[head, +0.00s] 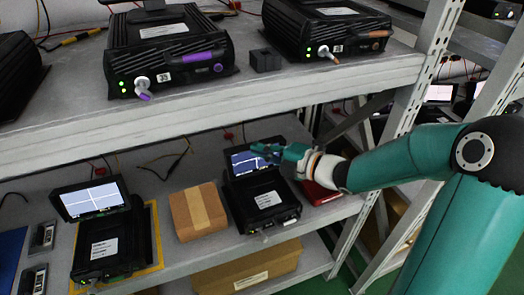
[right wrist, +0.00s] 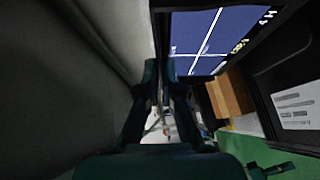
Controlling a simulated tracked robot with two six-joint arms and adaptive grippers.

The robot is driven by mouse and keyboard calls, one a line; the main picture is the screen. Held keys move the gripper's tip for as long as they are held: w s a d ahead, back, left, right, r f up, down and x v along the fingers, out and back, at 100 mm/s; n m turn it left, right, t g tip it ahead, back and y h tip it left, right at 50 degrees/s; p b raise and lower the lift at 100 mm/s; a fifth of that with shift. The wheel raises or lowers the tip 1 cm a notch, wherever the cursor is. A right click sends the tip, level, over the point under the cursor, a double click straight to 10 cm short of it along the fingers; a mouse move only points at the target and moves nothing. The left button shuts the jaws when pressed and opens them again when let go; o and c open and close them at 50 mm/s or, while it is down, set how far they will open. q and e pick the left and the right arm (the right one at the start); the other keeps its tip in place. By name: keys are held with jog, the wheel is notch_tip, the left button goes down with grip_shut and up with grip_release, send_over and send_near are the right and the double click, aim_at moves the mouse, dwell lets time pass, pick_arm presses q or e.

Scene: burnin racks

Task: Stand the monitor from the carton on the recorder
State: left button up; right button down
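The monitor (head: 243,161), dark-framed with a lit blue screen and white lines, stands tilted back on a black recorder (head: 270,199) on the middle shelf. It also fills the upper part of the right wrist view (right wrist: 212,38), where the recorder's label side (right wrist: 294,108) shows at right. My right gripper (head: 266,150) is at the monitor's upper right edge; in the wrist view its fingertips (right wrist: 161,72) are close together at that edge and appear shut on it. A brown taped carton (head: 198,211) sits left of the recorder. My left gripper is not in view.
The upper shelf (head: 150,109) with several recorders overhangs the monitor closely. At left another recorder (head: 104,246) has its own monitor (head: 91,200). A red item (head: 319,193) lies right of the recorder. A rack post (head: 425,60) stands at right. A larger carton (head: 248,272) is below.

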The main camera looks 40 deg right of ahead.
jog(key=c, duration=1.3)
grip_release()
jog(key=shift+s, duration=0.1)
jog(key=shift+r, duration=0.1)
jog(key=v, duration=1.2)
jog(key=shift+p, duration=0.3)
